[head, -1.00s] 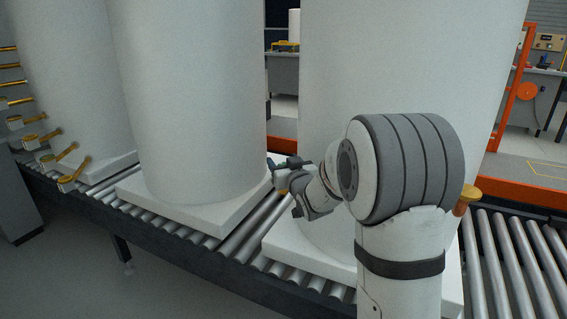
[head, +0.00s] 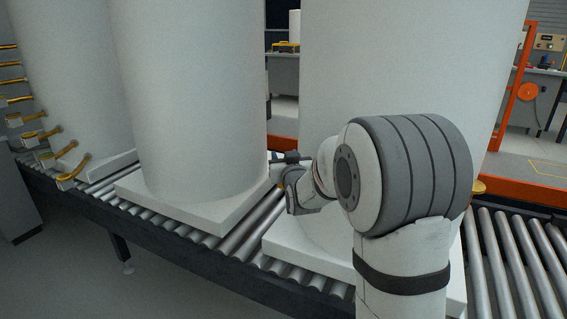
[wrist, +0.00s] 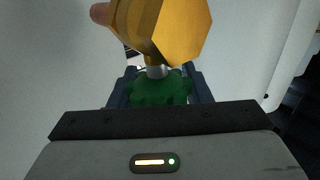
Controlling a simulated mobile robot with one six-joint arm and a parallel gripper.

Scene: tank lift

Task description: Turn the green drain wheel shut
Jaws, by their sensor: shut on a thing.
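The green drain wheel (wrist: 160,90) shows in the wrist view, between the two dark fingers of my gripper (wrist: 157,92). My gripper is shut on the wheel, with a finger at its left and right sides. A yellow brass valve body (wrist: 165,30) with a hexagonal end stands just beyond the wheel, joined to it by a short pale stem. In the head view my gripper (head: 280,172) is small and partly hidden by my own arm, low between two white tanks. The wheel cannot be made out there.
A white tank (head: 185,90) stands on a white square base left of my gripper, and another tank (head: 400,60) rises behind my arm. Both stand on a roller conveyor (head: 510,260). Brass fittings (head: 72,172) line the far left. An orange rail (head: 515,190) runs behind.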

